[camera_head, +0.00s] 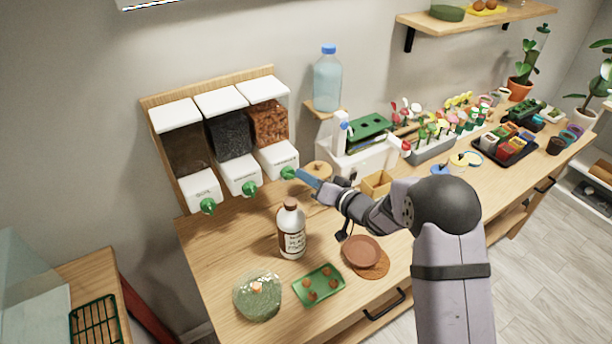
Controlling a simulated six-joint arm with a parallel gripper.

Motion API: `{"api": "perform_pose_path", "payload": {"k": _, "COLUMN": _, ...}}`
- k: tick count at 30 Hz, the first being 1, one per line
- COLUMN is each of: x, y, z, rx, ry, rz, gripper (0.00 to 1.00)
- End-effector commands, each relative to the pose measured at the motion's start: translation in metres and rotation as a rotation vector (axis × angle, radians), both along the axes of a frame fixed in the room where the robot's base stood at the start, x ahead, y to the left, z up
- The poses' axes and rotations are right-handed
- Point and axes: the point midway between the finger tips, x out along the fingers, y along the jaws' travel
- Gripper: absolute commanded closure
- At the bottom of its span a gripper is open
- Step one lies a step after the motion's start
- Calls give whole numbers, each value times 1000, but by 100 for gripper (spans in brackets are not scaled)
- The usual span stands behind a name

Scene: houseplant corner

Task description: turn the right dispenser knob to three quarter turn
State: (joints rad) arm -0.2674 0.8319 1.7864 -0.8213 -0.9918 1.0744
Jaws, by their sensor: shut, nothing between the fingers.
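Three dispensers hang in a row on a wooden wall board. The right dispenser (268,122) holds orange-brown pieces, and its green knob (288,173) sits on the front of its white base. My gripper (299,175) reaches in from the right, with its blue fingertips just beside this knob. The gripper is shut with nothing between its fingers. I cannot tell whether the fingertips touch the knob. The knob's exact angle is too small to read.
The middle knob (249,188) and left knob (208,206) are close by on the left. A brown-capped bottle (291,232) stands below my gripper. A green tray (319,287), glass dome (258,297) and terracotta saucer (361,251) are in front. A wooden box (377,184) stands right.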

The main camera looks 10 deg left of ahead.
Motion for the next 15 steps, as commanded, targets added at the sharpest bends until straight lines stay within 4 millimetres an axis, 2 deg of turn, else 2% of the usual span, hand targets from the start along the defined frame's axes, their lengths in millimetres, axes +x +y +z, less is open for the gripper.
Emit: {"api": "perform_pose_path", "payload": {"k": 15, "x": 1, "y": -1, "z": -2, "rx": 41, "ry": 42, "rz": 0, "gripper": 100}}
